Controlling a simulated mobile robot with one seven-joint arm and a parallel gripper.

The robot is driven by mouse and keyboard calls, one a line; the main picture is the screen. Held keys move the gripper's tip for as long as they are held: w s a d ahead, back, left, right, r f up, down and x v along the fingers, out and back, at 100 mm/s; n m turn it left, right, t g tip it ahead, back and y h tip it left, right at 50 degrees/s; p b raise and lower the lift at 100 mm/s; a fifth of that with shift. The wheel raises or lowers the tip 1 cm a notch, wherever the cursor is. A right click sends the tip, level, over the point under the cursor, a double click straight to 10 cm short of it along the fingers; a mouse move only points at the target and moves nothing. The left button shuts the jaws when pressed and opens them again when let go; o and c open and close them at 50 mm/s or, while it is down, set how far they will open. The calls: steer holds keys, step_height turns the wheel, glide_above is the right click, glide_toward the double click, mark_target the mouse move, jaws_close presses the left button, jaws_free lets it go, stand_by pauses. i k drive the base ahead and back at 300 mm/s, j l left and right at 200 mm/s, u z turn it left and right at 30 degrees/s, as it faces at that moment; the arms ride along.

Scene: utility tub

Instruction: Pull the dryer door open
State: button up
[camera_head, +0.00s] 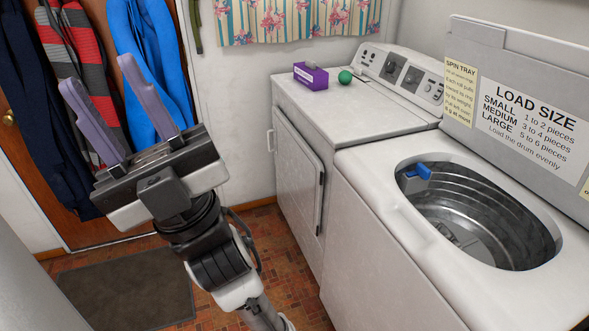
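The dryer (345,108) is the white machine against the back wall, left of the washer. Its door (297,172) is on the front face, which I see at a steep angle, and looks shut.
A washer (370,170) with its lid up stands right of the dryer, a blue item (417,174) at its tub. A purple box (310,77) and green ball (345,77) sit on the dryer. Clothes hang on a wooden door. Brick-patterned floor before the dryer is clear, beside a mat (130,290).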

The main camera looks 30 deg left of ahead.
mark_target(303, 172)
steer(key=i+j+u, duration=0.1)
steer(key=i+j, duration=0.2)
steer(key=j, duration=0.35)
steer(key=i+j+u, duration=0.1)
steer(key=i+j, duration=0.2)
steer(key=j, duration=0.3)
steer(key=i+j+u, duration=0.15)
steer(key=i+j, duration=0.2)
steer(key=j, duration=0.25)
steer(key=i+j+u, duration=0.1)
steer(key=i+j, duration=0.25)
steer(key=j, duration=0.2)
steer(key=i+j+u, duration=0.1)
steer(key=i+j, duration=0.3)
steer(key=i+l, duration=0.2)
steer(key=i, duration=0.3)
steer(key=u, duration=0.05)
